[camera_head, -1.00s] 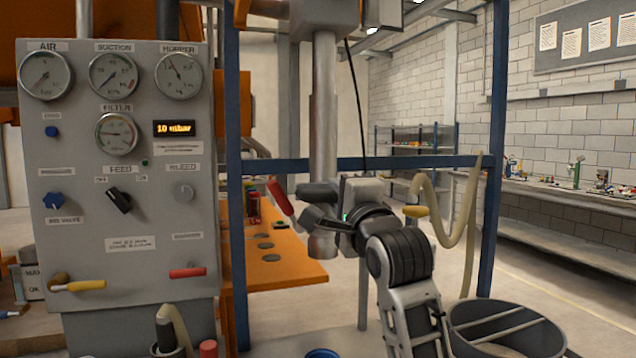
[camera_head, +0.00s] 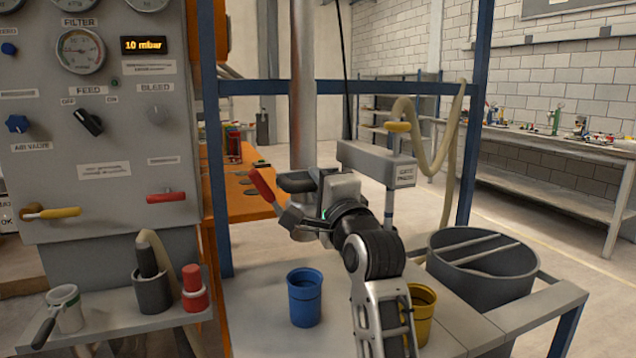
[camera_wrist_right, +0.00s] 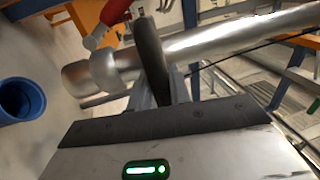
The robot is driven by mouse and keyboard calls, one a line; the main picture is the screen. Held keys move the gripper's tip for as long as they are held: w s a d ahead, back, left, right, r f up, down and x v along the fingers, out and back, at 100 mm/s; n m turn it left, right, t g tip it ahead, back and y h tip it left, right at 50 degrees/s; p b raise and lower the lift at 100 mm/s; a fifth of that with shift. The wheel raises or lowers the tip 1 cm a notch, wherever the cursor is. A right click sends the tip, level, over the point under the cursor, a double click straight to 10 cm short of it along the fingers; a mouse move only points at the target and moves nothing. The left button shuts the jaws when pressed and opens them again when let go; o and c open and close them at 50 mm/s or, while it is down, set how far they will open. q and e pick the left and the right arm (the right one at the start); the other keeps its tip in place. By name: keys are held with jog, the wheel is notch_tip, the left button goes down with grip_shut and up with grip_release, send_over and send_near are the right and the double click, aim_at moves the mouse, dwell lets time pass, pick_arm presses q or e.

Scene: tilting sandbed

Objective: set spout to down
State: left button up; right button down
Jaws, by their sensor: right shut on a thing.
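The spout looks like the vertical metal pipe (camera_head: 302,110) in the middle of the head view, with a red-handled lever (camera_head: 262,185) at its lower left. My right gripper (camera_head: 297,185) is at the pipe's lower end, beside the red handle. It is shut on the spout's lever as far as I can tell; the contact itself is mostly hidden. My left gripper is not in view.
A blue cup (camera_head: 304,298) and a yellow cup (camera_head: 422,315) stand on the bench below. A grey panel (camera_head: 110,190) with gauges and knobs is at left, a dark drum (camera_head: 480,268) at right. Blue frame posts (camera_head: 212,180) flank the pipe.

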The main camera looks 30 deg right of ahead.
jog(key=c, duration=1.3)
grip_release()
jog(key=shift+c, duration=0.2)
pick_arm(q)
jog(key=shift+b, duration=0.4)
pick_arm(e)
jog(key=v, duration=0.7)
jog(key=shift+s, duration=0.25)
